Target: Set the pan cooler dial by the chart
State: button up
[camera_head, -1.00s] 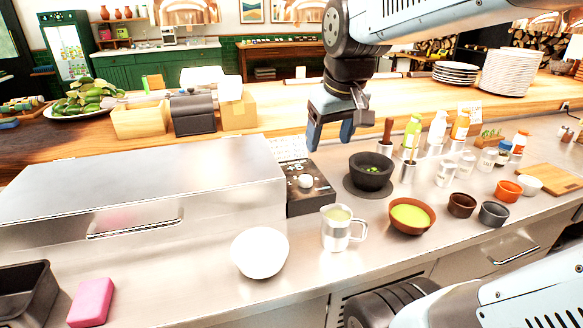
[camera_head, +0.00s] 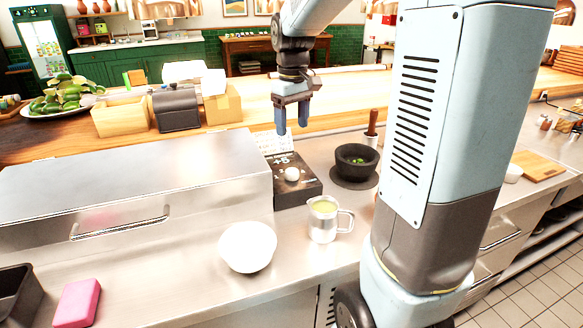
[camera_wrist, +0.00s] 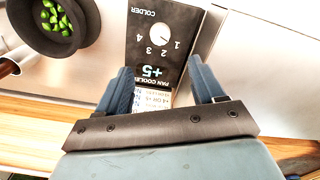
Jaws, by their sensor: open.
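The white round dial (camera_head: 292,174) sits on a black pan cooler panel (camera_head: 310,188) on the steel counter. In the wrist view, the dial (camera_wrist: 161,34) has numbers 1 to 4 beside it and the word COLDER. The display (camera_wrist: 152,71) reads +5. I cannot tell where the dial points. A printed chart (camera_wrist: 152,100) lies at the panel's edge, partly hidden by my gripper; its text is too small to read. My gripper (camera_head: 292,127) is open and empty above the chart and panel's back edge, apart from the dial. Its fingers (camera_wrist: 160,70) flank the display in the wrist view.
A stone mortar (camera_head: 357,160) with green bits stands right of the panel. A steel lidded unit (camera_head: 130,175) fills the left. My arm hides part of the counter's right side.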

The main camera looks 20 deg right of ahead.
aim_at(292, 170)
notch_tip(292, 170, down, 14)
jog(key=shift+w, duration=0.1)
dwell(0.5)
jog(key=c, duration=1)
